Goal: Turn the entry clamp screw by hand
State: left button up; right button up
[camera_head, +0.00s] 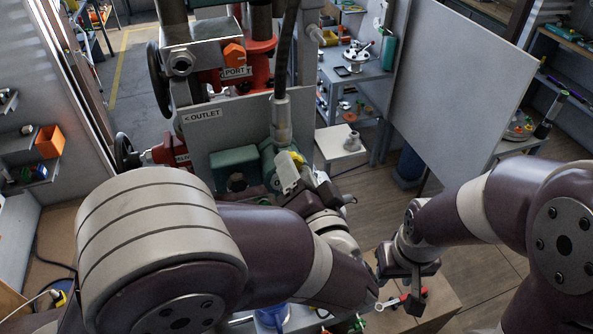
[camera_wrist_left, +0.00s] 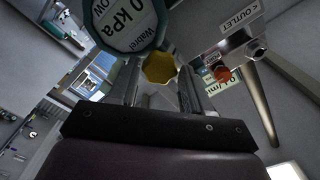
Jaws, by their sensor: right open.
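A faceted yellow knob, likely the entry clamp screw, shows in the left wrist view (camera_wrist_left: 160,68). Yellow also shows by the gripper in the head view (camera_head: 296,157). My left gripper (camera_head: 290,180) reaches up to it from below. Its two fingers (camera_wrist_left: 160,88) stand apart, one on each side of the knob; whether they touch it I cannot tell. A round gauge-like face marked kPa (camera_wrist_left: 125,20) is beside the knob. My right gripper (camera_head: 405,293) is low on the right, open, away from the valve assembly.
A grey panel with an OUTLET label (camera_head: 204,115) stands behind, with red valve parts (camera_head: 236,76) above. A dark handwheel (camera_head: 126,152) is left of it. A red-and-white tool (camera_head: 391,303) lies below my right gripper. A large grey panel (camera_head: 452,80) stands at right.

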dwell(0.3)
pick_arm(q)
jog(key=m+b, duration=1.2)
jog(key=b, duration=0.1)
jog(key=s+m+b, duration=0.1)
jog(key=m+b, duration=1.1)
jog(key=b, duration=0.1)
jog(key=s+m+b, duration=0.1)
jog(key=m+b, duration=1)
jog(key=b, duration=0.1)
jog(key=shift+d+m+b, duration=0.3)
jog(key=shift+m+b, duration=0.1)
